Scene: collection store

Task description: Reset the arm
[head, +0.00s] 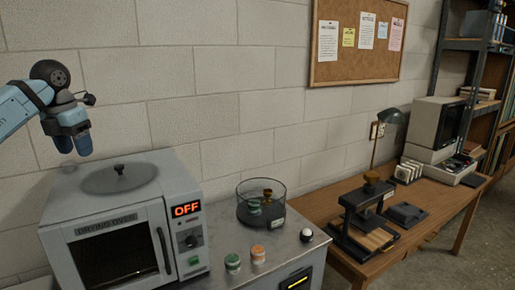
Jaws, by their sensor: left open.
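My left arm comes in from the left edge, and my left gripper (74,143) hangs above the back left of the drying oven (110,215). Its blue fingers point down and hold nothing that I can see. The gripper is open, though the gap between the fingers looks small from here. It appears apart from the oven top. My right gripper is not in view.
The oven's display reads OFF, and a round lid (119,177) with a knob is on its top. Right of it are a glass vessel (261,205), a green-topped jar (232,263) and an orange-topped jar (258,254). A wooden desk (315,207) holds a press (362,215), lamp and old computer.

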